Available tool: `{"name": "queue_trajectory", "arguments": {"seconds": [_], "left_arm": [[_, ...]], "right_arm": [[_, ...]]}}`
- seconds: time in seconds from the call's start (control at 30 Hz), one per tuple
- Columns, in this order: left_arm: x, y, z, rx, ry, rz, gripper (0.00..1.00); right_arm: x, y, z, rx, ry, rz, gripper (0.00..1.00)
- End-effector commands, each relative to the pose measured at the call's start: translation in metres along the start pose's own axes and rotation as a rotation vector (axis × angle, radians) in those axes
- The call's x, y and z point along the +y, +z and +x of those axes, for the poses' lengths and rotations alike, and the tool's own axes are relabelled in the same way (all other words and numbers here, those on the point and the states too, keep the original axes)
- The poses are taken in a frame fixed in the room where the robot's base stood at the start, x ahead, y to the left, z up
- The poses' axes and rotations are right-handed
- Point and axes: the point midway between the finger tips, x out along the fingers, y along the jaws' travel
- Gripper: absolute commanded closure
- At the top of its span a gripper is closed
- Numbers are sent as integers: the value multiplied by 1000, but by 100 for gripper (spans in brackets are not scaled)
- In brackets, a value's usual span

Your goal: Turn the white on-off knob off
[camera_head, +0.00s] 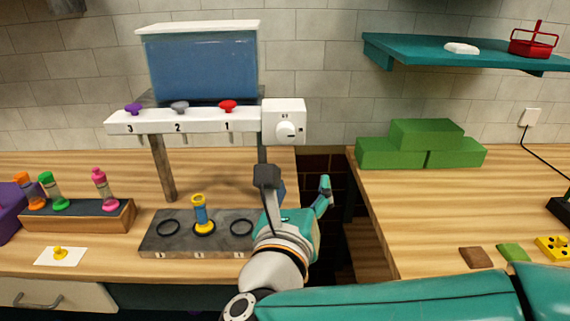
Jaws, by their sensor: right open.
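The white on-off knob (287,129) is a round dial on a white square panel (284,108) at the right end of the white dispenser bar. Small marks above the dial are too small to read surely. My right gripper (298,183) is open and empty, below the knob panel and apart from it, over the gap beside the counter. One finger stands at its left and the other at its right. My left gripper is not in view.
A blue tank (202,66) stands above the bar with purple, grey and red knobs. A grey base (190,246) holds a blue and yellow vial (201,214). A rack (78,217) with several vials stands at left. Green blocks (392,153) lie on the right counter under a teal shelf (465,54).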

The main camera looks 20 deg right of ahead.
Motion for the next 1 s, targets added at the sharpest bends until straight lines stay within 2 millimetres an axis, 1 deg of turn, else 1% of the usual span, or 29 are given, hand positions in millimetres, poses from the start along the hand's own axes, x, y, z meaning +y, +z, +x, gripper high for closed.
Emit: {"name": "queue_trajectory", "arguments": {"seconds": [0.03,0.1,0.13,0.23,0.33,0.47,0.57,0.9,1.0], "left_arm": [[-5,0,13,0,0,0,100],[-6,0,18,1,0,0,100],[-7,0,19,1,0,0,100],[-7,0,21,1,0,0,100],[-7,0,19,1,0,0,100],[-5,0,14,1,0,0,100],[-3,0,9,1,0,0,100],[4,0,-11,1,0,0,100],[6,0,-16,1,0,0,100]], "right_arm": [[4,6,-19,-35,47,50,37],[6,17,-37,-67,92,89,37],[7,20,-43,-77,108,99,37],[10,28,-55,-100,142,117,37],[12,31,-54,-106,152,119,37],[14,34,-39,-104,149,115,37],[16,36,-21,-103,147,115,37],[27,44,52,-102,147,112,37],[30,46,70,-104,148,112,37]]}}
